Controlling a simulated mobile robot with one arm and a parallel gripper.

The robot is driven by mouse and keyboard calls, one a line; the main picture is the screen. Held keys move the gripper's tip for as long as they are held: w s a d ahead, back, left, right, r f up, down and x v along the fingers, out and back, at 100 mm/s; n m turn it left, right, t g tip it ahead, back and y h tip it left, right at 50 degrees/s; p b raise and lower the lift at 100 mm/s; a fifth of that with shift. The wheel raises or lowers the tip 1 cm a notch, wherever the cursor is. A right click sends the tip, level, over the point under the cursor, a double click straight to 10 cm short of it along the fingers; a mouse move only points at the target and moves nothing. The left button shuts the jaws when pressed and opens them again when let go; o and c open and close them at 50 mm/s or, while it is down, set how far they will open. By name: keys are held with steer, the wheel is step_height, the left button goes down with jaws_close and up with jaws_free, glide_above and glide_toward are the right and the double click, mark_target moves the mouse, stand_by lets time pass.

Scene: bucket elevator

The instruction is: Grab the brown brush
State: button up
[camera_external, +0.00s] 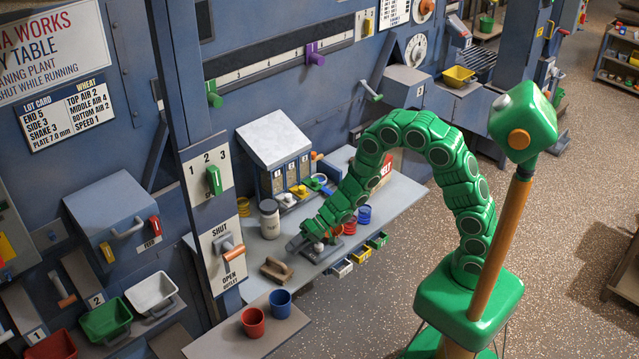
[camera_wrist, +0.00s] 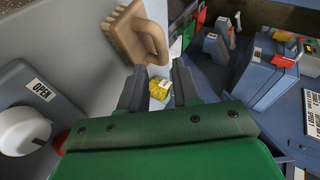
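The brown brush (camera_external: 276,269) lies on the grey bench near its front left edge. In the wrist view, the brush (camera_wrist: 130,32) shows at the top, with pale bristles and a rounded tan handle. My gripper (camera_external: 294,243) is low over the bench, up and right of the brush in the external view. In the wrist view, my gripper's (camera_wrist: 158,86) two dark fingers stand apart with nothing held between them. The brush is ahead of the fingertips, mostly towards the left finger, and appears apart from them.
A grey device with a white knob (camera_wrist: 24,130) and an OPEN label is close on the left in the wrist view. A cream jar (camera_external: 270,219) stands behind the gripper. Red (camera_external: 253,322) and blue (camera_external: 280,303) cups stand on a lower shelf in front. Small bins (camera_external: 342,268) hang along the bench edge.

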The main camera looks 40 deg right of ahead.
mark_target(277, 268)
steer(key=shift+x, duration=3.5)
steer(key=shift+s, duration=0.1)
jaws_close()
